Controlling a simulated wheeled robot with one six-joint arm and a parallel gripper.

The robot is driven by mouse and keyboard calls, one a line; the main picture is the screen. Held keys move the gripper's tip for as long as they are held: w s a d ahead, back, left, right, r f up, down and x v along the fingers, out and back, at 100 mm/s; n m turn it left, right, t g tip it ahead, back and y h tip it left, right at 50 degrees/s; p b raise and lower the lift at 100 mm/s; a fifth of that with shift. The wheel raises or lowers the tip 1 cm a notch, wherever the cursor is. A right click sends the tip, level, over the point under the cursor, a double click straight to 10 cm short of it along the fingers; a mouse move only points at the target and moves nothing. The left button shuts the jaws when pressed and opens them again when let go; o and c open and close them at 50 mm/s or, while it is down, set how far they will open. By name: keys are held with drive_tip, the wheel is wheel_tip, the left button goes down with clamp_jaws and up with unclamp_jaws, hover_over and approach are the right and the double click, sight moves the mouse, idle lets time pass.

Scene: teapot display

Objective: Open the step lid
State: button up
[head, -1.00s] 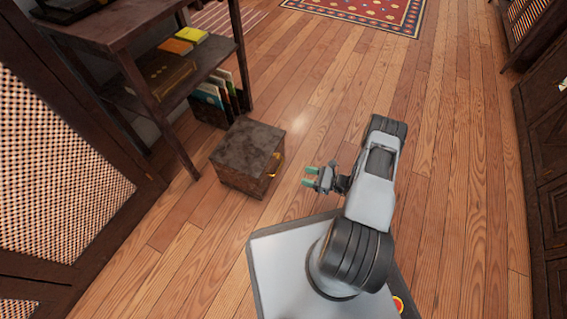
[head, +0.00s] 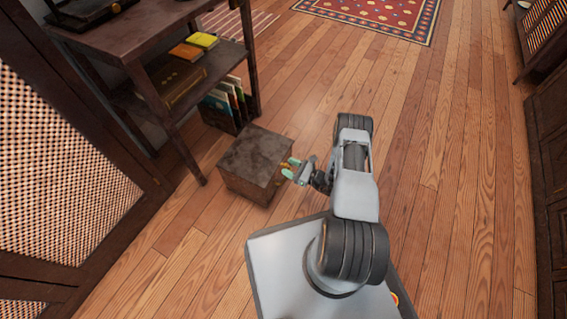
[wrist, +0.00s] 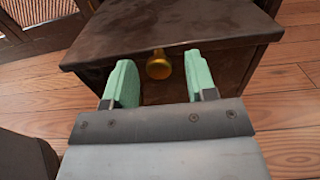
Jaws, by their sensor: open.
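The step is a dark brown wooden box (head: 246,182) on the floor, with its flat lid (head: 257,152) lying shut on top. In the wrist view the lid (wrist: 190,28) fills the upper middle, and a round brass knob (wrist: 159,65) sits at its near edge. My gripper (head: 289,169) is at the right side of the box in the head view. In the wrist view my gripper (wrist: 160,80) is open, with one green fingertip on each side of the knob. I cannot tell if either finger touches it.
A dark shelf unit (head: 190,72) with books stands behind and left of the box. A folder rack (head: 228,107) is just behind the box. A cabinet (head: 60,170) is at the left. Wooden floor is clear to the right.

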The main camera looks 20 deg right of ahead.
drive_tip(key=shift+w+a, duration=0.4)
drive_tip(key=shift+a, duration=0.1)
clamp_jaws()
idle(0.3)
